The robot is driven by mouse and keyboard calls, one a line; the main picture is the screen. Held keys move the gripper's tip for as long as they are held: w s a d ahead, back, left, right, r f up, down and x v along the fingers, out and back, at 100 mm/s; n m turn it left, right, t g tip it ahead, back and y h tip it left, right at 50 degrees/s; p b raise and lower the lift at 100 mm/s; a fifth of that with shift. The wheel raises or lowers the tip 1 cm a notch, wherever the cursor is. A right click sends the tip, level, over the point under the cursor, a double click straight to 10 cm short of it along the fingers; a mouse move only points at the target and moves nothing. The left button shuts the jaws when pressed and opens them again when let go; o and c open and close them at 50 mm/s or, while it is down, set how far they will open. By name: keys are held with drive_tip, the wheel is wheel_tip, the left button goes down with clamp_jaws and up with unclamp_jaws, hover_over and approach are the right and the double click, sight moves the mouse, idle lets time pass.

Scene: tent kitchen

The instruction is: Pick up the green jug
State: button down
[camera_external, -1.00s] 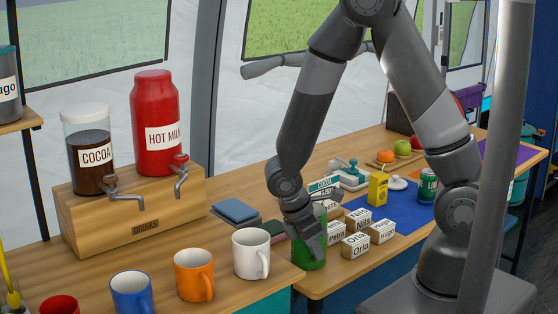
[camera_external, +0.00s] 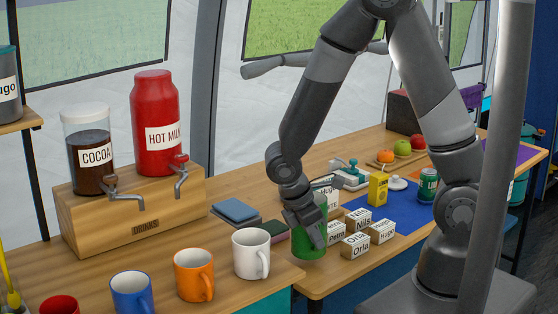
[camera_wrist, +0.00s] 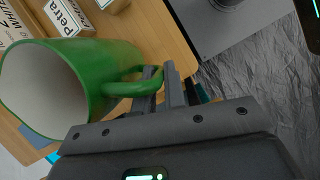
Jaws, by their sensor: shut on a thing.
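The green jug (camera_external: 309,244) is at the front edge of the wooden table in the external view, partly hidden by my gripper (camera_external: 316,240). In the wrist view the green jug (camera_wrist: 105,75) shows its open white inside and its handle. My gripper (camera_wrist: 165,88) is shut on the jug's handle. The jug appears slightly raised, but I cannot clearly tell whether its base is off the table.
Labelled name blocks (camera_external: 354,246) stand just right of the jug. A white mug (camera_external: 251,254) and an orange mug (camera_external: 193,275) stand to the left. A blue sponge-like block (camera_external: 235,210) lies behind. The drinks stand (camera_external: 133,215) is at the far left.

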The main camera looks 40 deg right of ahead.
drive_tip(key=s+d+r, duration=0.2)
drive_tip(key=d+r, duration=0.6)
drive_tip(key=d, duration=0.3)
drive_tip(key=shift+s+d, duration=0.15)
drive_tip(key=shift+s, duration=0.2)
idle(0.3)
